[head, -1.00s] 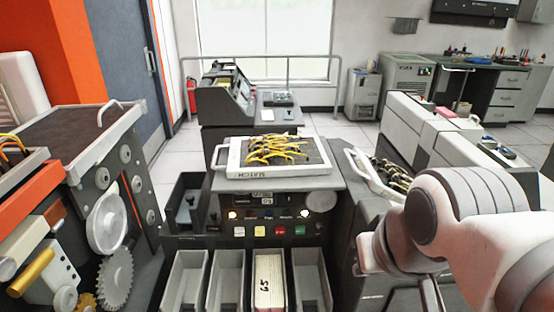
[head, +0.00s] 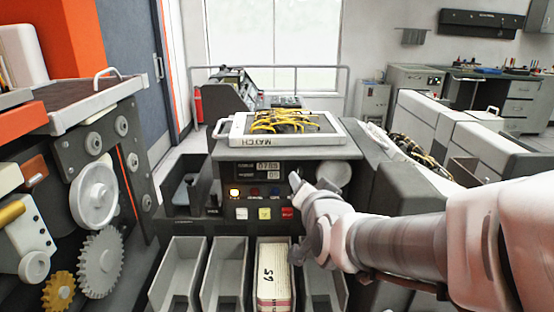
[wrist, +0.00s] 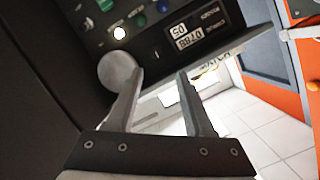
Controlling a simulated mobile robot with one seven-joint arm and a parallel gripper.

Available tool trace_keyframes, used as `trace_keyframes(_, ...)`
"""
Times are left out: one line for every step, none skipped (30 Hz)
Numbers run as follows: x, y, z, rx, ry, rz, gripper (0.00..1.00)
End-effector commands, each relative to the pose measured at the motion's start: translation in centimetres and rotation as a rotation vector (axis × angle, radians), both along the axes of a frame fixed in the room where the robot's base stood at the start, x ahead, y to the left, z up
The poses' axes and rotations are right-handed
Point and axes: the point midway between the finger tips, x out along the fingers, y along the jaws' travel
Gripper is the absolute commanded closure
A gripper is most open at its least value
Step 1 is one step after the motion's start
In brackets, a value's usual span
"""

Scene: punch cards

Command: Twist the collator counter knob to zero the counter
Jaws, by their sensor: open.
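The collator's counter (head: 267,170) shows two small windows of digits on the dark front panel, also seen upside down in the wrist view (wrist: 185,37). A dark piece with a light mark (wrist: 157,53), possibly the counter knob, sits beside the windows, beyond the gap between my fingertips. A larger pale round disc (head: 335,172) is to the right of the counter, partly hidden by my arm. In the wrist view this disc (wrist: 117,72) overlaps my left finger; contact is unclear. My gripper (head: 308,216) is open and empty in front of the panel; it also shows in the wrist view (wrist: 159,76).
Colored buttons (head: 264,214) and a lit lamp (head: 235,192) are below the counter. Card bins (head: 223,275) stand under the panel, one holding cards. A tray of yellow wires (head: 235,137) lies on top. A geared machine (head: 95,200) stands at left.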

Motion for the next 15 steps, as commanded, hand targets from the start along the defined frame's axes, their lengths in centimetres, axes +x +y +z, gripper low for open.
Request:
trace_keyframes(0.8,0.3,-2.3,0.034,-0.037,-0.018,0.47)
trace_keyframes(1.2,0.3,-2.6,0.054,-0.066,-0.031,0.47)
trace_keyframes(1.6,0.4,-3.0,0.079,-0.1,-0.047,0.47)
trace_keyframes(1.9,0.4,-3.3,0.096,-0.122,-0.057,0.47)
trace_keyframes(2.1,0.4,-3.5,0.112,-0.146,-0.067,0.47)
trace_keyframes(2.3,0.5,-3.8,0.13,-0.171,-0.077,0.47)
trace_keyframes(2.5,0.5,-3.9,0.141,-0.189,-0.085,0.47)
trace_keyframes(2.6,0.4,-4.0,0.152,-0.203,-0.091,0.47)
trace_keyframes(2.7,0.4,-4.1,0.163,-0.222,-0.098,0.47)
trace_keyframes(2.8,0.4,-4.1,0.169,-0.233,-0.102,0.47)
trace_keyframes(2.8,0.4,-4.1,0.175,-0.24,-0.105,0.47)
trace_keyframes(2.9,0.4,-4.1,0.18,-0.249,-0.108,0.47)
trace_keyframes(2.9,0.4,-4.1,0.182,-0.253,-0.109,0.47)
trace_keyframes(3.0,0.4,-4.0,0.184,-0.255,-0.11,0.47)
trace_keyframes(3.2,0.4,-3.9,0.185,-0.258,-0.111,0.47)
